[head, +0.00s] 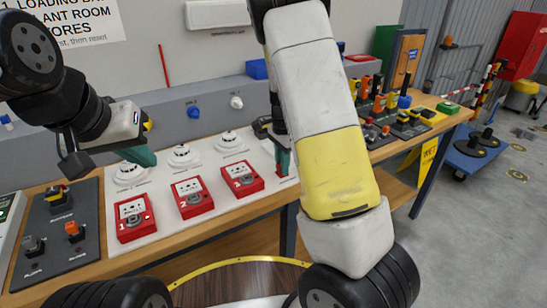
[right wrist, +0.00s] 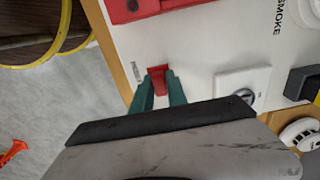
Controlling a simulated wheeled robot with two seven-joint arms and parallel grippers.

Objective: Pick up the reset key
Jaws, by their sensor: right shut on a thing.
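The reset key is a small red piece (right wrist: 158,77) on the white board (right wrist: 200,50), beside a short printed label too small to read. The green fingers of my right gripper (right wrist: 160,88) are on either side of it and shut on it in the right wrist view. The key appears to be still at the board surface. In the head view my right gripper (head: 283,160) is mostly hidden behind my right arm, right of call point 3. My left gripper (head: 140,156) hangs above the board's left part, apart from everything; its finger gap is not clear.
Three red call points (head: 190,197) stand in a row on the board, with white smoke detectors (head: 184,156) behind. A square plate with a round grey part (right wrist: 243,83) lies right of the key. A dark switch panel (head: 60,225) is left; several coloured switches (head: 385,110) stand right.

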